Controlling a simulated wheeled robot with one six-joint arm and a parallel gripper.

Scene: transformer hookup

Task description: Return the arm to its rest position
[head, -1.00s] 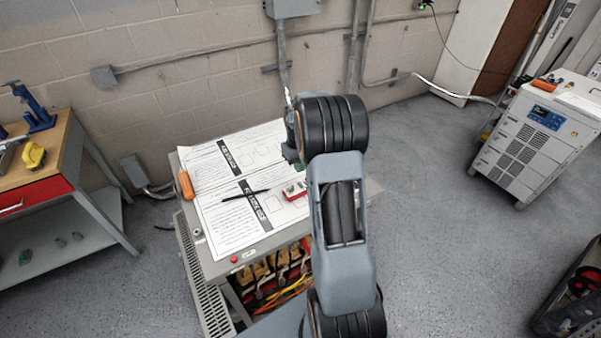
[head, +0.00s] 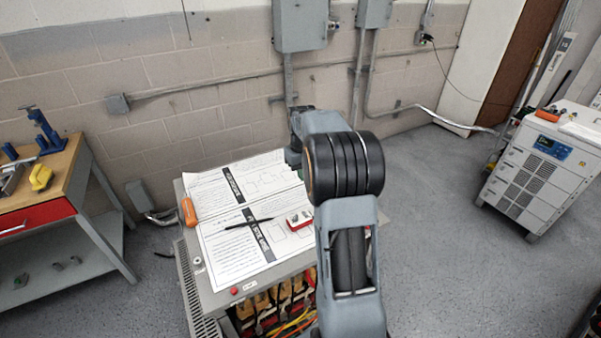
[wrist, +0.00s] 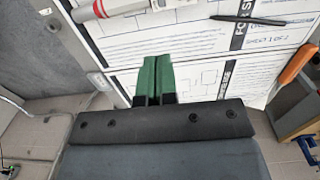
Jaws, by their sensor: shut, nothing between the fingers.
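My gripper shows in the wrist view as two green fingers (wrist: 155,79) pressed together with nothing between them. It hangs above the paper sheets (wrist: 190,45) on top of the grey transformer cabinet. In the head view my arm (head: 345,170) rises at the centre and bends over the right part of the cabinet (head: 250,287). The fingers are mostly hidden behind the arm there. A red and white device (head: 299,220) lies on the sheets, close to the arm. It shows near the top left of the wrist view (wrist: 120,8).
A black pen (head: 248,223) and an orange tool (head: 188,211) lie on the cabinet top. A workbench (head: 70,165) stands at left, a white wheeled unit (head: 530,175) at right. Grey boxes (head: 300,25) hang on the wall. The floor between cabinet and white unit is clear.

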